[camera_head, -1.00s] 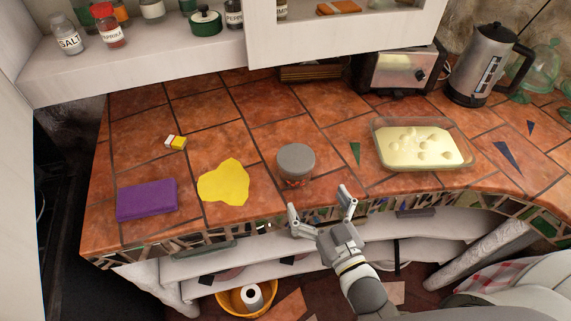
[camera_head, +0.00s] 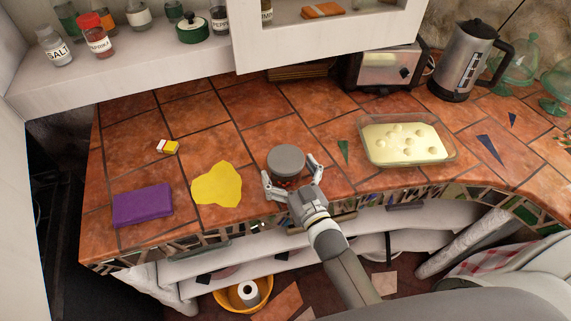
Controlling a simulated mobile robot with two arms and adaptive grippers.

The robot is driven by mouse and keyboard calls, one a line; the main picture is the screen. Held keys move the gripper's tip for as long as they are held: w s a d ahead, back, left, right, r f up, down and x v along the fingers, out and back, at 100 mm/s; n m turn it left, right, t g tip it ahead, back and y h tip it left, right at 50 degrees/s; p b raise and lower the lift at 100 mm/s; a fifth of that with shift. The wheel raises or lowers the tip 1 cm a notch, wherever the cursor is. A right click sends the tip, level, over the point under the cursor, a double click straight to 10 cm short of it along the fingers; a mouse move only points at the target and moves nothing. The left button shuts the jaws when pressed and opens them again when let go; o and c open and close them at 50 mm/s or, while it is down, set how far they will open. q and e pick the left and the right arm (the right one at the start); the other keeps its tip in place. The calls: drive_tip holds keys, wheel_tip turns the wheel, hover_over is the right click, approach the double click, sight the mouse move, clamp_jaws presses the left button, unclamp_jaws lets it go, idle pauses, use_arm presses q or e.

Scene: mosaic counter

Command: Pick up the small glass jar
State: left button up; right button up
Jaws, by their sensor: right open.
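The small glass jar (camera_head: 287,160) with a grey lid stands upright on the tiled counter (camera_head: 215,130) near its front edge. My right gripper (camera_head: 290,178) is open, with one finger on each side of the jar's lower front. My left gripper is not in view.
A yellow cloth (camera_head: 217,184) and a purple block (camera_head: 142,203) lie left of the jar. A glass dish (camera_head: 407,140) of pale food sits to the right. A toaster (camera_head: 381,68) and kettle (camera_head: 461,62) stand behind. A shelf (camera_head: 110,75) overhangs at upper left.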

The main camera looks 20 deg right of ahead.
drive_tip(key=shift+c, duration=0.4)
drive_tip(key=c, duration=1.1)
drive_tip(key=shift+r, duration=0.1)
